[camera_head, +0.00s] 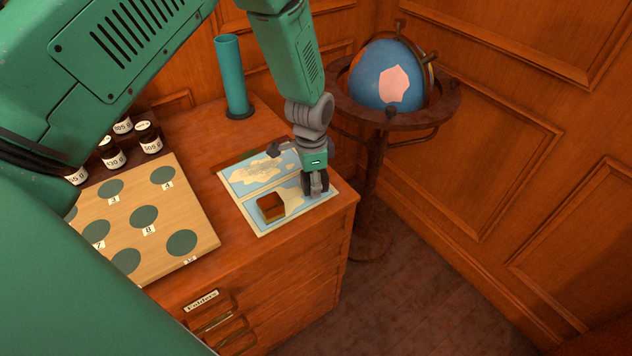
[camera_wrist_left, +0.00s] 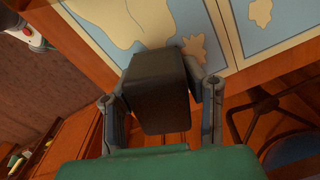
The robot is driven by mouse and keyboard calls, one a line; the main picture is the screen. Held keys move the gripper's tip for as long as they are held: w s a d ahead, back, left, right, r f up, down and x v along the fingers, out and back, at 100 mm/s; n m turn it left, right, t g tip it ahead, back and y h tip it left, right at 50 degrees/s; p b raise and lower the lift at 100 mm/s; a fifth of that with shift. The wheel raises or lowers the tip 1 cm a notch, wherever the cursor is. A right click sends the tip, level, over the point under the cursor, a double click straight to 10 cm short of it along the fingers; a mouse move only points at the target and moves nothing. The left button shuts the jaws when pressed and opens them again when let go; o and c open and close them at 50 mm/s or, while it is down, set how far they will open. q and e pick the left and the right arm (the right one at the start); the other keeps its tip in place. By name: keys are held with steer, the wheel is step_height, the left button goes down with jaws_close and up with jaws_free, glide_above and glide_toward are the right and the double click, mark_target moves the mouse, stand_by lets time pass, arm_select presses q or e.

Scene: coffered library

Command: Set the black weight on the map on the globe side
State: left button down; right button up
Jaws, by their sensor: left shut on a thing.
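The map (camera_head: 238,176) lies on the cabinet top, a flat sheet in two panels, and also shows at the top of the left wrist view (camera_wrist_left: 95,12). My left gripper (camera_head: 316,188) is at the map's right edge, on the globe side. It is shut on the black weight (camera_wrist_left: 158,92), a dark block between its two fingers in the left wrist view. In the head view the fingers mostly hide the weight. Whether it touches the map, I cannot tell. The globe (camera_head: 372,72), blue with a pink patch, stands to the right. My right gripper is not in view.
A brown square block (camera_head: 271,207) sits on the map's near part. A wooden board (camera_head: 190,212) with green discs lies left, with labelled jars (camera_head: 112,152) behind it. A teal cylinder (camera_head: 231,75) stands at the back. The cabinet's edge is close to the map's right side.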

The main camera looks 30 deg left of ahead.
arm_select(q)
steer(key=shift+a, duration=0.1)
steer(key=shift+d, duration=0.9)
steer(key=shift+a+f, duration=0.25)
steer(key=shift+a, duration=0.35)
steer(key=c, duration=0.9)
jaws_free()
steer(key=shift+a, duration=0.15)
steer(key=shift+d, duration=0.5)
steer(key=shift+d+r, duration=0.1)
steer(key=shift+r, duration=0.1)
steer(key=r, duration=1.1)
steer(key=shift+a, duration=0.35)
steer(key=shift+d+r, duration=0.25)
steer(key=shift+r, duration=0.05)
